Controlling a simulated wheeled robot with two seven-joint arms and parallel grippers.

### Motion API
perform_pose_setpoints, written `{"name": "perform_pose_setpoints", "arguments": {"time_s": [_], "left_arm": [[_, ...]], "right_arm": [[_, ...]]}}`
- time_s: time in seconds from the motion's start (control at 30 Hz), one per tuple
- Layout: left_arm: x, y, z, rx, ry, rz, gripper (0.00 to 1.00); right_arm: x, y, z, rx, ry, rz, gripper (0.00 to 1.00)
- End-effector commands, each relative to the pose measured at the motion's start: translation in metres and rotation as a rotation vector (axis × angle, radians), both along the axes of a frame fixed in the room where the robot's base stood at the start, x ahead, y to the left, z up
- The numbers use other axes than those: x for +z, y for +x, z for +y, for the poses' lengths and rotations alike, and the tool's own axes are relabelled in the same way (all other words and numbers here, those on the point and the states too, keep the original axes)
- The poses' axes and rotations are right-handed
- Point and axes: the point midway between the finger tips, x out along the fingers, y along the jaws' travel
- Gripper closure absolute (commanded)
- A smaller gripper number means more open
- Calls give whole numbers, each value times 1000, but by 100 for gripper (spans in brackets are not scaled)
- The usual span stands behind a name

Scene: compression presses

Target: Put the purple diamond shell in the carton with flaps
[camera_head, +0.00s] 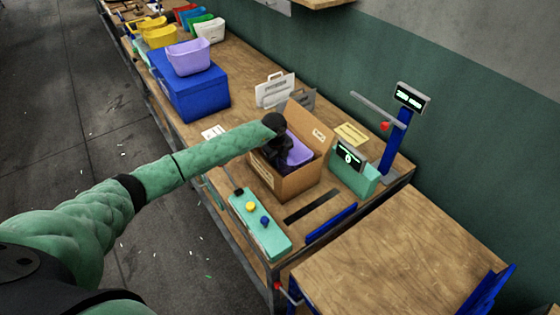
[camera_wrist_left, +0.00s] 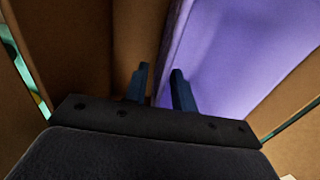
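A purple shell (camera_head: 299,150) is inside the brown cardboard carton (camera_head: 300,183), whose flaps stand up at the back. My left gripper (camera_head: 279,143) reaches into the carton at the shell's left side. In the left wrist view, its two dark fingers (camera_wrist_left: 160,82) are a little apart at the edge of the purple wall (camera_wrist_left: 235,50). Carton walls (camera_wrist_left: 135,35) show around them. I cannot tell whether the fingers press on the wall. The shell's underside is hidden. My right gripper is not in view.
A lavender bin (camera_head: 188,57) stands on a blue box (camera_head: 190,92). Several coloured bins are farther back. A teal button panel (camera_head: 260,225), a green display unit (camera_head: 352,170) and a blue post (camera_head: 396,142) flank the carton. The near wooden tabletop (camera_head: 400,258) is clear.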

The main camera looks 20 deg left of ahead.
Motion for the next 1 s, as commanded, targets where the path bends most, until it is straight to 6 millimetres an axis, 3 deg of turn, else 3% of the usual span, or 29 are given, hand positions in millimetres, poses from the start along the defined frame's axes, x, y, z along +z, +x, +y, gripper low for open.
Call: {"name": "perform_pose_setpoints", "arguments": {"time_s": [0.2, 0.6, 0.8, 1.0], "left_arm": [[32, -2, 2, -1, 0, -1, 74], [100, -10, 8, -1, 0, -1, 74], [117, -12, 9, 0, 1, -1, 74], [121, -12, 9, 0, 0, 0, 74]], "right_arm": [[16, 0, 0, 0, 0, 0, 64], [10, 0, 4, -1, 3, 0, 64], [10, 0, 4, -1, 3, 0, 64], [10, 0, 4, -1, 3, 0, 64]]}}
